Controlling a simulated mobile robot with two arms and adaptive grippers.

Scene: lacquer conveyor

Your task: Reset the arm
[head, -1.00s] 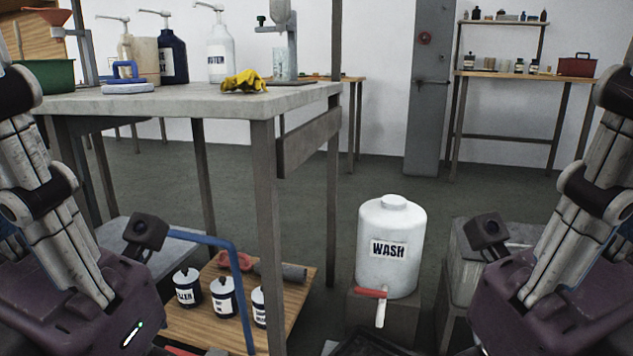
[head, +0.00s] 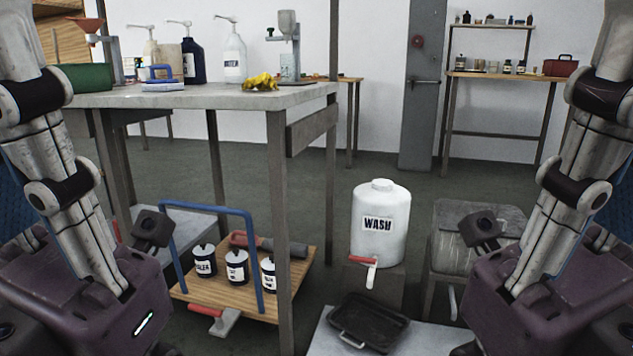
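My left arm hangs folded along the left edge of the head view, and my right arm along the right edge. Neither arm's fingertips can be made out, so the state of both grippers is hidden. No held object is seen. Both arms stand apart from the workbench (head: 315,97) and from the white WASH container (head: 378,245).
A low wooden cart (head: 262,302) with a blue handle (head: 211,209) holds labelled cans (head: 237,268). A black tray (head: 368,323) lies on a pale slab in front. A grey bin (head: 462,235) stands near my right arm. Open floor (head: 400,187) lies behind.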

